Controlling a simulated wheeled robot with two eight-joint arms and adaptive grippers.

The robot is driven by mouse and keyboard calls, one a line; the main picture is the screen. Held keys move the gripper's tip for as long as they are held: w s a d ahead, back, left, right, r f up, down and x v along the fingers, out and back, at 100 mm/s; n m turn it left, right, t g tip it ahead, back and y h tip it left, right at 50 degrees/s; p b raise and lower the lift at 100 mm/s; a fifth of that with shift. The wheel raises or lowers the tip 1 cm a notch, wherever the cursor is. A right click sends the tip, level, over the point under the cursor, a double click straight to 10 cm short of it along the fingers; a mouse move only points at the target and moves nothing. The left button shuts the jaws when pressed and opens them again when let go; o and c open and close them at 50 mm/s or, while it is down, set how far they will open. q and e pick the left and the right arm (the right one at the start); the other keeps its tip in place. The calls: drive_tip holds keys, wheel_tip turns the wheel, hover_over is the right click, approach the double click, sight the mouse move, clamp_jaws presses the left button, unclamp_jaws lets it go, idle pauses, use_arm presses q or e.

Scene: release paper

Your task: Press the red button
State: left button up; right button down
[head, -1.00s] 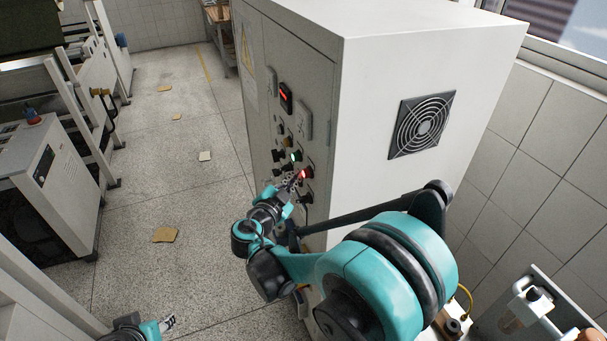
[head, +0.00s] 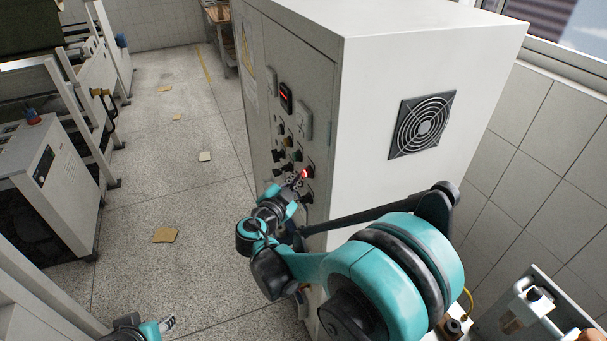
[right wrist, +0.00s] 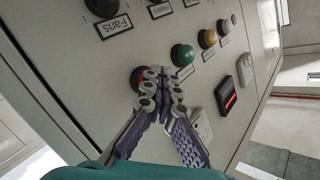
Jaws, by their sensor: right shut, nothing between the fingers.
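The red button (head: 304,174) glows on the front panel of the tall white cabinet (head: 345,80). In the right wrist view the red button (right wrist: 137,76) is partly hidden behind my fingertips. My right gripper (head: 295,182) is shut and empty, with its tips at the button's face; they look to be touching it, but the depth of the press cannot be told. The right gripper also fills the middle of the right wrist view (right wrist: 160,80). My left gripper (head: 168,323) shows small at the bottom left of the head view, far from the panel; its jaw state is unclear.
A green button (right wrist: 182,54), a yellow one (right wrist: 207,38) and a white one (right wrist: 225,26) are close to the red one. A black knob (right wrist: 102,5) labelled Fans and a red-lit display (right wrist: 226,95) share the panel. The floor left of the cabinet is mostly clear.

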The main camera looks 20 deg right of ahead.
drive_tip(key=shift+a, duration=0.9)
drive_tip(key=a+b, duration=0.1)
drive_tip(key=a, duration=0.4)
drive_tip(key=shift+s, duration=0.15)
idle(0.8)
